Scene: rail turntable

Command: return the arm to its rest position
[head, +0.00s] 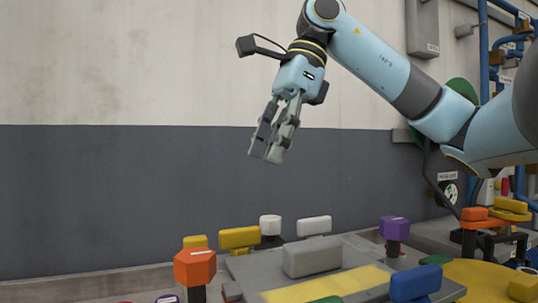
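My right arm comes in from the right edge, with light blue and grey links. Its gripper (267,153) hangs in the upper middle of the view, pointing down and slightly left in front of the wall. Its two grey fingers lie close together, and I see nothing held between them. The gripper is well above the work surface and touches nothing. My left gripper is not in view.
Below stands a grey block (311,257) on a grey plate with a yellow patch (330,285). Around it are an orange knob (195,266), a purple knob (394,228) and a blue block (416,282). Pipes (484,60) and a gauge (449,191) are at right. The space left of the gripper is clear.

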